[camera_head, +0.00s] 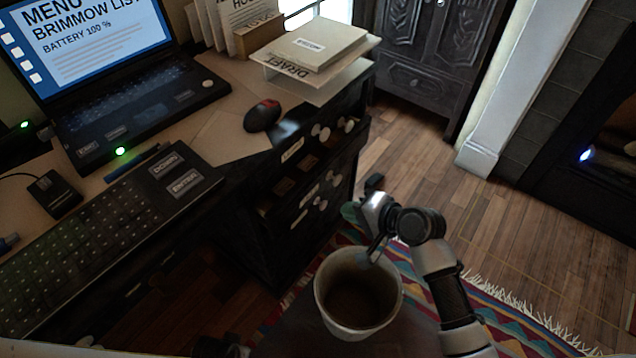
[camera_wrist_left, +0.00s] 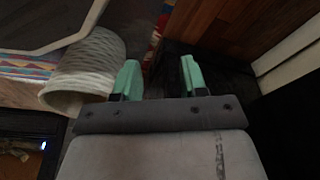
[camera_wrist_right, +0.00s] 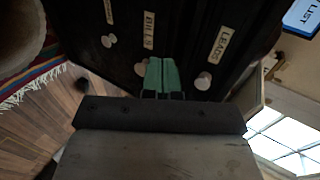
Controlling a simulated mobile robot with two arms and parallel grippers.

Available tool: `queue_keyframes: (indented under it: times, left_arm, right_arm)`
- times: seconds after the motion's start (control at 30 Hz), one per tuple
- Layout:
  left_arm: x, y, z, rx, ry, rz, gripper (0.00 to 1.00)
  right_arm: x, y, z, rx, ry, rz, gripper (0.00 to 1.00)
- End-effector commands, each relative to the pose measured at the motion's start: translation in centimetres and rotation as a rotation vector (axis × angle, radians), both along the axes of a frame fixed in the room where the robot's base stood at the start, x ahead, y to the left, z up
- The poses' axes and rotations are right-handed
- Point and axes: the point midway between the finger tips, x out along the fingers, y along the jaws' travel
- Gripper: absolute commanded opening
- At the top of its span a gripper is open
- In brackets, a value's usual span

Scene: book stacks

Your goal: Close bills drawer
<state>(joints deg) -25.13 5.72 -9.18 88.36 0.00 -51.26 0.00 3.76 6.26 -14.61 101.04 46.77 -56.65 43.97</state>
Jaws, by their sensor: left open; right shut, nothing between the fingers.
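The dark drawer cabinet (camera_head: 270,235) stands under the right part of the desk in the head view. In the right wrist view, the bills drawer (camera_wrist_right: 166,22) shows its dark front with a BILLS label and a pale round knob (camera_wrist_right: 141,69). How far it stands out I cannot tell. My right gripper (camera_wrist_right: 161,62) is shut and empty, with its green fingertips in front of the drawer fronts, near the BILLS knob; contact is unclear. My left gripper (camera_wrist_left: 160,76) is open and empty, apart from the drawers.
A pale round bin (camera_head: 328,302) stands on a patterned rug (camera_head: 490,300) by my right arm. The desk holds a laptop (camera_head: 130,95) and a mouse (camera_head: 262,115). Wooden floor (camera_head: 420,150) is clear beyond.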

Motion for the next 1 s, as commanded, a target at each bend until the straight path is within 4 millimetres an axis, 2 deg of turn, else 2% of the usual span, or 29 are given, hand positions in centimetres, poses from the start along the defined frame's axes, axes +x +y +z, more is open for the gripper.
queue_keyframes:
  times: [0.1,0.27,0.7,0.83,1.0]
  left_arm:
    - [0.3,0.0,0.6,0.0,-0.003,0.001,0.43]
    - [1.1,-0.1,2.0,-0.001,-0.015,0.003,0.43]
    - [2.9,-0.3,8.9,-0.005,-0.055,0.009,0.43]
    - [2.9,-0.3,10.6,-0.005,-0.062,0.011,0.43]
    - [2.9,-0.3,12.0,-0.006,-0.069,0.012,0.43]
  right_arm:
    - [0.0,0.5,-0.3,0.006,-0.001,0.001,0.0]
    - [1.1,2.0,-1.4,0.008,-0.001,0.001,0.0]
    - [4.9,7.2,-5.2,0.006,0.0,0.002,0.0]
    - [6.1,8.9,-5.0,0.006,-0.003,0.002,0.0]
    - [7.0,10.0,-5.0,0.004,-0.003,0.001,0.0]
